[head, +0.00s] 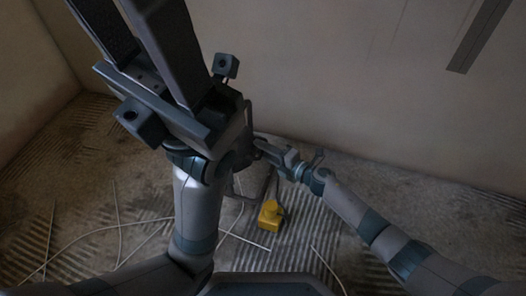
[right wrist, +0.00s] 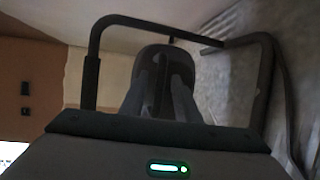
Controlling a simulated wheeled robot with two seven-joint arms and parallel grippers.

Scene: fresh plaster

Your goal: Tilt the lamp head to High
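The lamp is mostly hidden in the head view. A thin dark tubular frame (head: 248,112), apparently the lamp's, shows behind my left gripper, and I cannot make out the lamp head's tilt or a High mark. In the right wrist view a dark tube frame (right wrist: 98,45) surrounds my right gripper (right wrist: 163,80). Its fingers lie close together at a dark rounded piece (right wrist: 165,54); whether they hold it is unclear. In the head view the right gripper (head: 264,149) reaches the frame from the right. My left gripper (head: 130,18) is large and near the camera, fingers apart, tips cut off.
A yellow box (head: 270,216) with a dark cable stands on the ridged floor below the frame. Pale cables (head: 100,231) lie across the floor at left. A plaster wall (head: 340,70) rises behind, with a dark grey strip (head: 481,35) at upper right.

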